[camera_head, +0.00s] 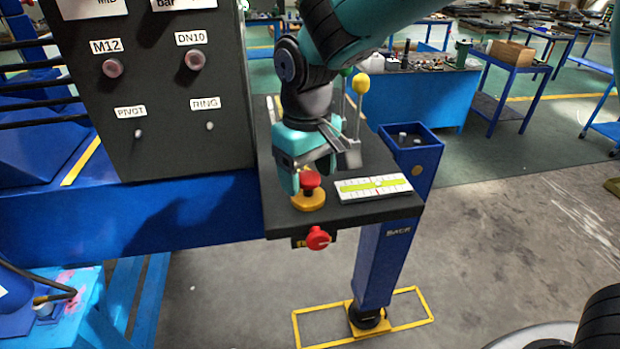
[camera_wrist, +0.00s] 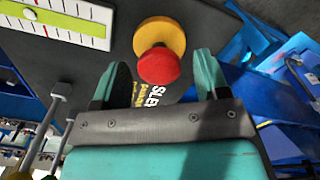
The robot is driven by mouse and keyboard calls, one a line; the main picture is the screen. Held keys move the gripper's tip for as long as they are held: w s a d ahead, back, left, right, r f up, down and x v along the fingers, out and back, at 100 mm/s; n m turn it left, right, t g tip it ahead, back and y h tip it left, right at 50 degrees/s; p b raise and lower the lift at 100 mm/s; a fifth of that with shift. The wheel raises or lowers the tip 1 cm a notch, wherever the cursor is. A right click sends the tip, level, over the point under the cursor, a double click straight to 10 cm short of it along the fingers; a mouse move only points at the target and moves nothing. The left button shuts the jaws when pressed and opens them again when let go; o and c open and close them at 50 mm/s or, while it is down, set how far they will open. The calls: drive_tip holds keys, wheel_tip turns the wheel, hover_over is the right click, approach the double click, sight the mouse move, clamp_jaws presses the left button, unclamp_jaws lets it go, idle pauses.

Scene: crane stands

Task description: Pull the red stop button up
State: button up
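A red mushroom-shaped button (camera_head: 311,180) stands on a round yellow base (camera_head: 309,202) on top of a dark console (camera_head: 385,208). In the wrist view the red button (camera_wrist: 158,67) and yellow base (camera_wrist: 161,38) lie between and just beyond my finger tips. Lettering starting "SLE" is printed beside it. A second red button (camera_head: 318,238) sticks out of the console's front face, below the first. I cannot tell from the pictures which is the stop button. My gripper (camera_head: 308,170) is open over the top button, with its fingers (camera_wrist: 160,68) on either side and no visible contact.
A scale plate with a yellow-green strip (camera_head: 373,188) lies right of the button. Thin levers, one with a yellow ball (camera_head: 360,84), stand behind my gripper. A dark labelled panel (camera_head: 165,90) rises at left. A blue post (camera_head: 385,265) stands below right.

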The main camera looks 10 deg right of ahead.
sight(308, 175)
idle(0.3)
wheel_tip(308, 175, up, 7)
drive_tip(key=p, duration=0.6)
